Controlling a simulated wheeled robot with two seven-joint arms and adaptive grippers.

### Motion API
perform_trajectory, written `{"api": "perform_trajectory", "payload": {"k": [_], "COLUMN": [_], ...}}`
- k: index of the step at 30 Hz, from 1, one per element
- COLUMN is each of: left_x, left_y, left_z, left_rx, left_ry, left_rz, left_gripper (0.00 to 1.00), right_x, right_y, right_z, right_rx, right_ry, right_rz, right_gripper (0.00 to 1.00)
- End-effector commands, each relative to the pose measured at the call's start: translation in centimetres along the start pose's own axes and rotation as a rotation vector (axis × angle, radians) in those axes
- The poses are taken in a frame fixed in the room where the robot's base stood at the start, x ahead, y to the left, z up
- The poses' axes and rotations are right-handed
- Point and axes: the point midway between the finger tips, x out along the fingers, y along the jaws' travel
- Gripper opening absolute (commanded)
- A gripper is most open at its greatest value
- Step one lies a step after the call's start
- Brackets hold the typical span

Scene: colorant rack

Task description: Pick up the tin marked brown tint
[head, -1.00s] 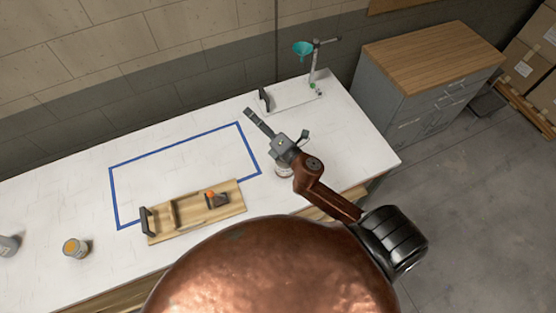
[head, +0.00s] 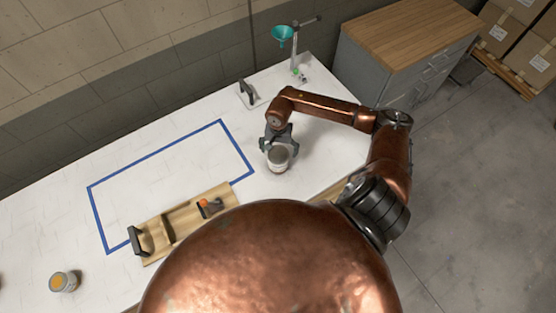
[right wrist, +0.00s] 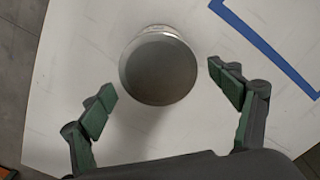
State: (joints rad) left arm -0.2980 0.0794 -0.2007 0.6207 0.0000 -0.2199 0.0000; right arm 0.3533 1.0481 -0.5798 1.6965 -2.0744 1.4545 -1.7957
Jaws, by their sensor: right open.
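A tin (head: 279,160) with a grey lid and a pale label stands upright on the white worktop, right of the blue outline. Its marking cannot be read. My right gripper (head: 276,139) is open right at this tin. In the right wrist view the tin (right wrist: 158,68) lies ahead between the two spread fingertips, with gaps on both sides. Another tin (head: 64,281), with an orange-yellow top, stands at the far left of the worktop; its marking is not readable either. My left gripper is not in view.
A wooden tray (head: 184,219) with dark handles and an orange-topped item (head: 208,206) sits at the front of the blue outline (head: 153,156). The outlined area is otherwise bare. A stand with a teal funnel (head: 283,35) is at the back. A grey cabinet (head: 383,72) stands to the right.

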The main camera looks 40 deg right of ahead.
Motion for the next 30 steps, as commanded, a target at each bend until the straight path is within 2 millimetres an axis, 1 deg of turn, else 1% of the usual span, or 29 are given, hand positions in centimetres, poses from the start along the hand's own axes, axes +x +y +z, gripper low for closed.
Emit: {"api": "perform_trajectory", "payload": {"k": [5,8,12,16,20,25,30], "left_x": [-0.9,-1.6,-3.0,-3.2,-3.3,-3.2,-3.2], "left_y": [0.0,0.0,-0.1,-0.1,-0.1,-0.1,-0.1], "left_z": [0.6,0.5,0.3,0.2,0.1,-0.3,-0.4], "left_rx": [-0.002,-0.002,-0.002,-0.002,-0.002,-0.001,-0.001], "left_ry": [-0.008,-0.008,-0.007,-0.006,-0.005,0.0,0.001], "left_rz": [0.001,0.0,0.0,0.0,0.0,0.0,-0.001], "left_gripper": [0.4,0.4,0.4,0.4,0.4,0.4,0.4], "right_x": [1.7,2.7,4.6,6.3,7.0,7.0,7.0], "right_y": [-0.2,-0.1,0.2,0.1,0.2,0.2,0.2], "right_z": [0.3,0.6,1.3,1.1,1.0,1.0,1.0], "right_rx": [-0.002,-0.002,0.0,0.001,0.002,0.001,0.002], "right_ry": [-0.005,-0.006,-0.009,-0.005,-0.004,-0.003,-0.003], "right_rz": [-0.001,-0.002,-0.002,-0.003,-0.005,-0.004,-0.004], "right_gripper": [0.83,0.83,0.83,0.83,0.83,0.83,0.72]}}
